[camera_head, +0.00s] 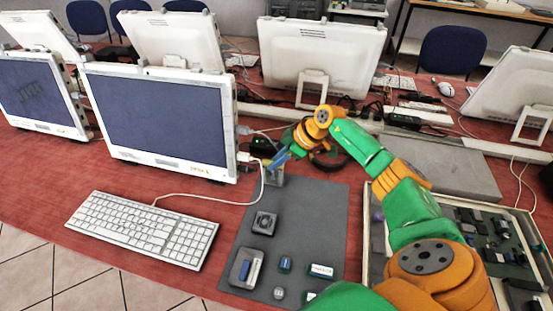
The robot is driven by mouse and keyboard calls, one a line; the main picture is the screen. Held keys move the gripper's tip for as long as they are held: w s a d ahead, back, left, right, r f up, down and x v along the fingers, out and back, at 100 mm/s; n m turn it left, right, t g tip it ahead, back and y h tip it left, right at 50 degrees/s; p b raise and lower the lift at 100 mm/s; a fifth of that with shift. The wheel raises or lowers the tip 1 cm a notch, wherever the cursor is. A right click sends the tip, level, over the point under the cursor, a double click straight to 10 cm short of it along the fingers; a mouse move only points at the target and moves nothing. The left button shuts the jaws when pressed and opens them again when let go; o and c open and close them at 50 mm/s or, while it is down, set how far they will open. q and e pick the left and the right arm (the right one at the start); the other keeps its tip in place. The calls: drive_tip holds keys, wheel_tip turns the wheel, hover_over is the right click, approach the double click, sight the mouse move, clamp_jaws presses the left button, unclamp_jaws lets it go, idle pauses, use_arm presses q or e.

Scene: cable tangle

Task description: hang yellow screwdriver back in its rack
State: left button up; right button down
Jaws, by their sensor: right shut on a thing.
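My right gripper (276,161) is at the back of the grey mat (313,215), its blue fingers pointing down and left. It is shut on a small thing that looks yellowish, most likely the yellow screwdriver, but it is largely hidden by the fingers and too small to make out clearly. A small grey stand (276,178), which may be the rack, is right under the fingertips. I cannot tell whether the held thing touches it. My left gripper does not show.
The mat also bears a dark square block (264,223), a grey tray (244,269) and several small parts. A white keyboard (145,228) lies left of the mat, with a cable running near the stand. A monitor (160,120) stands behind. A tray of circuit boards (366,235) is at right.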

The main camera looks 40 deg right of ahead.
drive_tip(key=shift+f, duration=0.1)
drive_tip(key=c, duration=0.7)
unclamp_jaws()
drive_tip(key=shift+c, duration=0.2)
drive_tip(key=v, duration=0.7)
wheel_tip(320, 180, up, 6)
drive_tip(key=p, duration=0.6)
drive_tip(key=shift+d, duration=0.1)
drive_tip(key=shift+s, duration=0.1)
